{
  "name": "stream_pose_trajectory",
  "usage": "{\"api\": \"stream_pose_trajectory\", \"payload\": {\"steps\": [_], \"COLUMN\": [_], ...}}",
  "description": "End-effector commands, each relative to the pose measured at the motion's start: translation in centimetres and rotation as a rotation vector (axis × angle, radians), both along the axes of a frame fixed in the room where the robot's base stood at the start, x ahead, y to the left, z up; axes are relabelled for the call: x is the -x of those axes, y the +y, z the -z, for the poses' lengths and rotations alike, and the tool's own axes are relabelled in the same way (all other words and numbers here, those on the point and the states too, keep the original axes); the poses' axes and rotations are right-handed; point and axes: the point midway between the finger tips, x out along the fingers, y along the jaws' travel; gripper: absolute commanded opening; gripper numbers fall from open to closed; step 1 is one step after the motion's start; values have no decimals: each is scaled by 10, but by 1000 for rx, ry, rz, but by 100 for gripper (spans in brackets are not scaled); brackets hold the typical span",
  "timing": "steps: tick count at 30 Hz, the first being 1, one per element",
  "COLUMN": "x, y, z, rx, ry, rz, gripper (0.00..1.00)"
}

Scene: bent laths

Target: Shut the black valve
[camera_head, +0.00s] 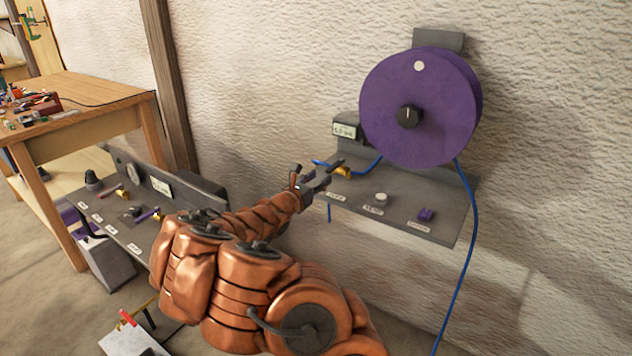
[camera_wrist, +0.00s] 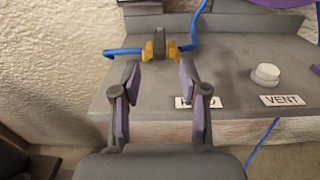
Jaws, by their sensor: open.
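The black valve has a dark handle (camera_wrist: 159,41) between yellow fittings (camera_wrist: 147,51) on a blue hose, at the back of a grey shelf in the wrist view. In the head view its yellow fitting (camera_head: 343,171) shows just beyond my gripper (camera_head: 314,178). The handle looks set across the hose, but its exact angle is hard to tell. In the wrist view my gripper (camera_wrist: 158,80) is open and empty, with purple-padded fingers. The handle lies ahead, roughly in line with the gap between them, apart from the fingertips.
The grey shelf (camera_head: 400,213) carries a white knob (camera_head: 380,199) and a purple knob (camera_head: 426,214). A large purple reel (camera_head: 420,110) is above it on the wall. Another grey bench (camera_head: 115,222) with a purple lever (camera_head: 148,215) stands left. A wooden table (camera_head: 95,100) is behind.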

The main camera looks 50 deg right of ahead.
Motion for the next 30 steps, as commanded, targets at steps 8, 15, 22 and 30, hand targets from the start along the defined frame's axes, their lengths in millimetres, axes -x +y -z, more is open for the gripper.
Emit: {"api": "stream_pose_trajectory", "payload": {"steps": [8, 15, 22, 30], "x": [2, 2, 2, 10], "y": [10, 11, 11, 13], "z": [0, -1, -1, -15], "rx": [1, 1, 1, 6], "ry": [-1, -1, -1, -54], "rz": [1, 1, 1, 29], "gripper": [44, 44, 44, 44]}}
